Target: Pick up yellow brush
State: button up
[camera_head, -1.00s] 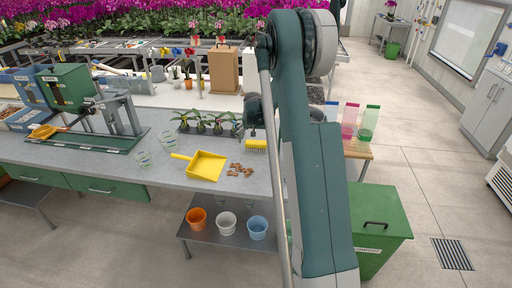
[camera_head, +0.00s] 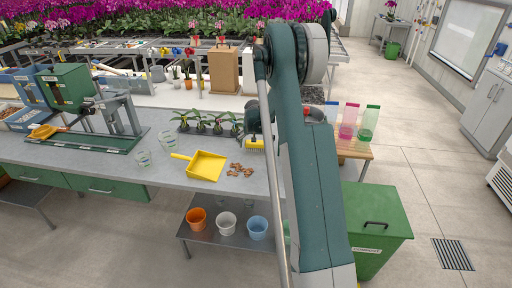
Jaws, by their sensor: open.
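The yellow brush (camera_head: 255,145) stands bristles down on the grey bench, to the right of the yellow dustpan (camera_head: 206,165). Its yellow bristle head shows beside my arm. Its handle is largely hidden by my gripper. My gripper (camera_head: 253,132) is open, low over the brush at its handle. The fingers are small and dark here, and I cannot tell whether they touch the brush. My arm covers the area just right of the brush.
Brown chips (camera_head: 240,170) lie between the dustpan and my arm. A row of small potted plants (camera_head: 201,125) stands left of the brush. Clear cups (camera_head: 143,158) stand further left. A green bin (camera_head: 382,225) is at the right. The bench front is mostly clear.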

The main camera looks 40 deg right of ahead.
jog(key=shift+c, duration=0.7)
jog(key=c, duration=0.9)
jog(key=shift+o, duration=0.2)
jog(key=shift+r, duration=0.15)
notch_tip(320, 180, up, 10)
jog(key=shift+f, duration=0.1)
